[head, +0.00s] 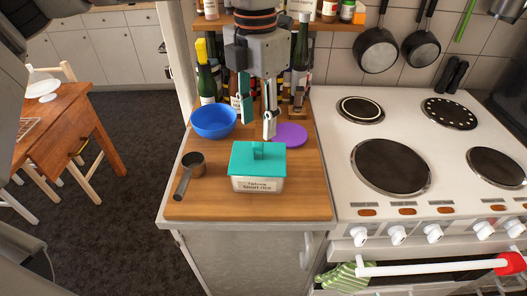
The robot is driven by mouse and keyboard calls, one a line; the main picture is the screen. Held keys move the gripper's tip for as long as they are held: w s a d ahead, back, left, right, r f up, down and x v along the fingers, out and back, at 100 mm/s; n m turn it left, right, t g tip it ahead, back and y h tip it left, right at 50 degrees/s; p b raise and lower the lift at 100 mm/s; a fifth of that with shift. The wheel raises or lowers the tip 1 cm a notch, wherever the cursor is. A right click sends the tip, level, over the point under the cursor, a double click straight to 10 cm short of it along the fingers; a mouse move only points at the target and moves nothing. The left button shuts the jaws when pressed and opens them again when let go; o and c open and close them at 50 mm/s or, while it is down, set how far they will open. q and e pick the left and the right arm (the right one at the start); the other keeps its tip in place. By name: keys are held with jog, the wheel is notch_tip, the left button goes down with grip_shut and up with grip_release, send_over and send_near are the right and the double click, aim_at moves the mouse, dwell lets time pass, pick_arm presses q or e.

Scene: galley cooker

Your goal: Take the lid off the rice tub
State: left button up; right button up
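The rice tub (257,184) is a clear-white box with a printed label, standing on the wooden worktop. Its teal lid (244,163) sits on top, with a raised teal handle (259,150) in the middle. My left gripper (258,122) hangs down from the top centre, above or behind the lid. Its two fingers are spread apart with nothing between them, and they look clear of the handle. My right gripper is not in view.
A blue bowl (214,121), a purple disc (290,135) and a dark measuring cup (190,167) lie around the tub. Bottles (206,82) stand behind. The white cooker (348,195) adjoins on the right. The worktop's front strip (225,209) is clear.

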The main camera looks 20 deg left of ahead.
aim_at(258, 145)
pick_arm(q)
jog(key=shift+w+a+f, duration=0.1)
jog(key=shift+a, duration=0.1)
notch_tip(258, 145, down, 7)
jog(key=shift+d+f, duration=0.1)
jog(key=shift+f, duration=0.1)
grip_shut()
